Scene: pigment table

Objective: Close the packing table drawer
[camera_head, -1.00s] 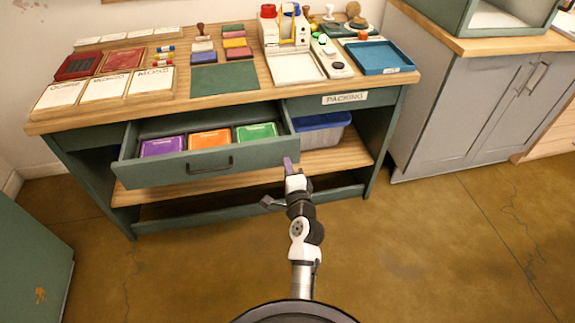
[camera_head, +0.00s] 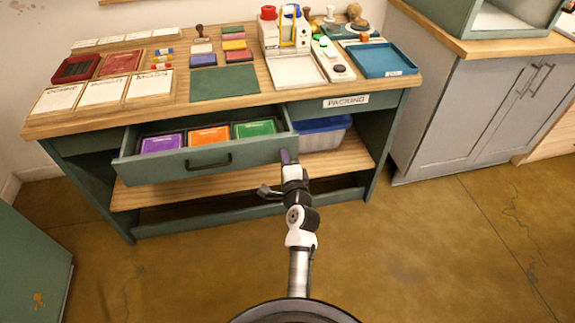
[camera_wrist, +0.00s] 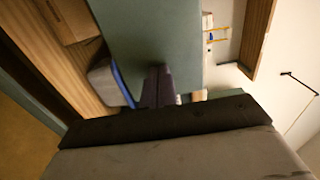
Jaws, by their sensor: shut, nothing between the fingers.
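The packing table drawer (camera_head: 250,155) is pulled open from the green table under the wooden top. It holds purple (camera_head: 162,144), orange (camera_head: 208,137) and green (camera_head: 254,128) packets in a dark tray. Its dark bar handle (camera_head: 208,163) is on the middle of the front panel. My gripper (camera_head: 287,156) is shut and empty at the right end of the drawer front; I cannot tell whether it touches. In the wrist view the shut fingers (camera_wrist: 157,85) overlap a flat green panel (camera_wrist: 155,40), with the blue-rimmed bin (camera_wrist: 108,80) beside it.
The packing table top (camera_head: 262,75) carries cards, pads, a label machine (camera_head: 285,35) and a blue tray (camera_head: 382,60). A clear bin with a blue lid (camera_head: 325,124) stands on the shelf right of the drawer. A grey cabinet (camera_head: 470,115) is at right; the floor in front is open.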

